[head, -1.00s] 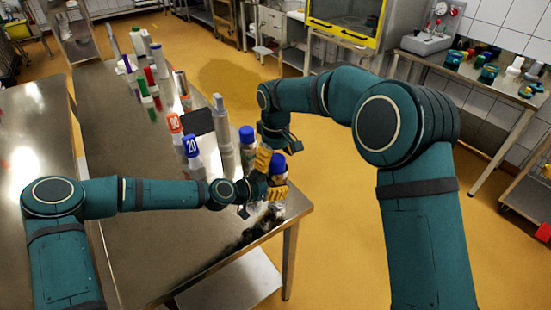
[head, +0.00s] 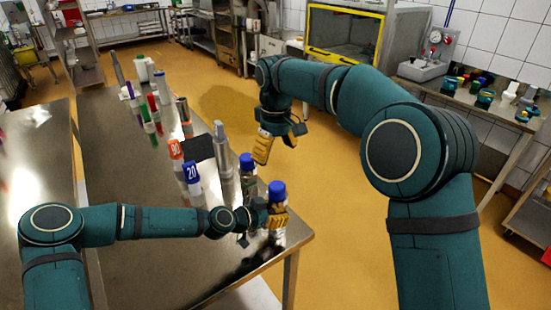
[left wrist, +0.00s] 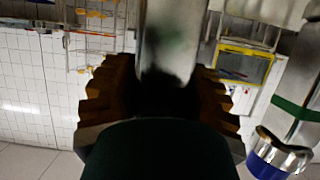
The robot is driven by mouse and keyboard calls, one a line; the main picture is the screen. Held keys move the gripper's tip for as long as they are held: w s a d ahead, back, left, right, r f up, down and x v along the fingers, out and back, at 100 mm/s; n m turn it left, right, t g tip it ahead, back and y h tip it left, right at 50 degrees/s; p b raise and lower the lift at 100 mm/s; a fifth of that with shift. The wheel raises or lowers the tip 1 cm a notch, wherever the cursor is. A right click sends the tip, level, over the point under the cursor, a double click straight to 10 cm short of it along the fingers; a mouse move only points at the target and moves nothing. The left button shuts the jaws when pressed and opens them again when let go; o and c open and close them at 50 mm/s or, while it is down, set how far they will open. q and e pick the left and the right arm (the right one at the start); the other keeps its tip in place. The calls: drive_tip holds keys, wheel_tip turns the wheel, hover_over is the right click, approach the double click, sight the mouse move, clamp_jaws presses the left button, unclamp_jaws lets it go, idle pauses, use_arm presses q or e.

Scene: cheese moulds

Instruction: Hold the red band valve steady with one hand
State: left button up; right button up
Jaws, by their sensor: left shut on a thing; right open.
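A blue-capped metal cylinder (head: 278,190) stands upright near the table's right front corner. My left gripper (head: 277,217) is shut around its body below the cap. In the left wrist view the pale metal body (left wrist: 170,40) sits between the ridged fingers (left wrist: 165,95); I see no red band on it, and the fingers hide part of it. My right gripper (head: 263,147) is open and empty, above and behind the two blue-capped pieces. A second blue-capped cylinder (head: 247,163) stands just behind the held one; in the left wrist view a neighbour has a green band (left wrist: 295,108).
A tall grey cylinder (head: 222,150), blue "20" piece (head: 192,178), orange-red "90" piece (head: 176,150) and dark flat plate (head: 199,147) stand or lie farther left. The metal table (head: 125,190) is clear at left front. Its right edge is close to the held piece.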

use_arm(q)
drive_tip(key=o, duration=1.3)
drive_tip(key=shift+o, duration=0.2)
